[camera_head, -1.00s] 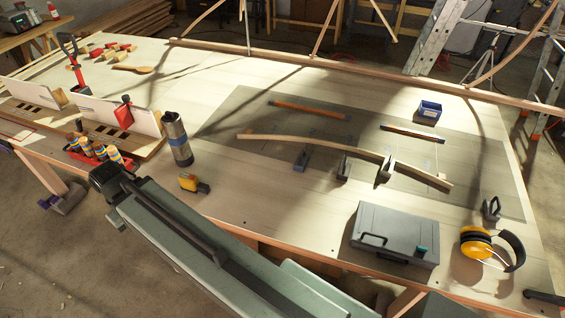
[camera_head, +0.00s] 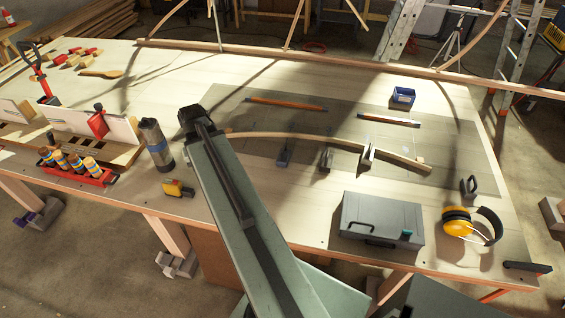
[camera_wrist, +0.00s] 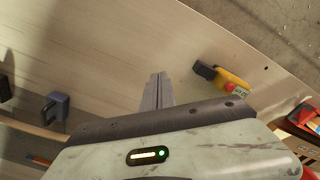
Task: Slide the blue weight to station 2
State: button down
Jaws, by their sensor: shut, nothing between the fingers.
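The blue weight (camera_head: 285,158) stands on the grey mat (camera_head: 440,136), just in front of the bent wooden lath (camera_head: 300,138). It also shows at the left of the wrist view (camera_wrist: 57,106), with the lath (camera_wrist: 30,128) beside it. My gripper (camera_wrist: 158,78) is shut and empty in the wrist view, apart from the blue weight. In the head view I cannot make out its fingers. Station numbers are too small to read.
A grey case (camera_head: 382,219) and yellow earmuffs (camera_head: 470,225) are at the front right. A small blue bin (camera_head: 403,96) stands at the back. Bare tabletop lies behind the cylinder.

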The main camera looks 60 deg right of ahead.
jog(key=s+d+r+m, duration=0.1)
jog(key=s+d+m, duration=0.3)
jog(key=s+d, duration=0.7)
jog(key=m+p, duration=0.1)
jog(key=m, duration=0.1)
send_over(282, 179)
notch_tip(282, 179, down, 10)
jog(key=b, duration=1.1)
jog(key=shift+d+f, duration=0.1)
jog(key=shift+f, duration=0.1)
jog(key=d, duration=0.1)
jog(key=w+d+r+p, duration=0.1)
jog(key=d, duration=0.1)
jog(key=shift+w, duration=0.2)
jog(key=shift+w+d, duration=0.15)
jog(key=shift+d, duration=0.2)
jog(key=w+d, duration=0.1)
jog(key=d, duration=0.1)
jog(key=w+d, duration=0.1)
jog(key=d, duration=0.2)
jog(key=w+d, duration=0.2)
jog(key=d, duration=0.1)
jog(key=shift+d, duration=0.15)
jog(key=shift+s, duration=0.1)
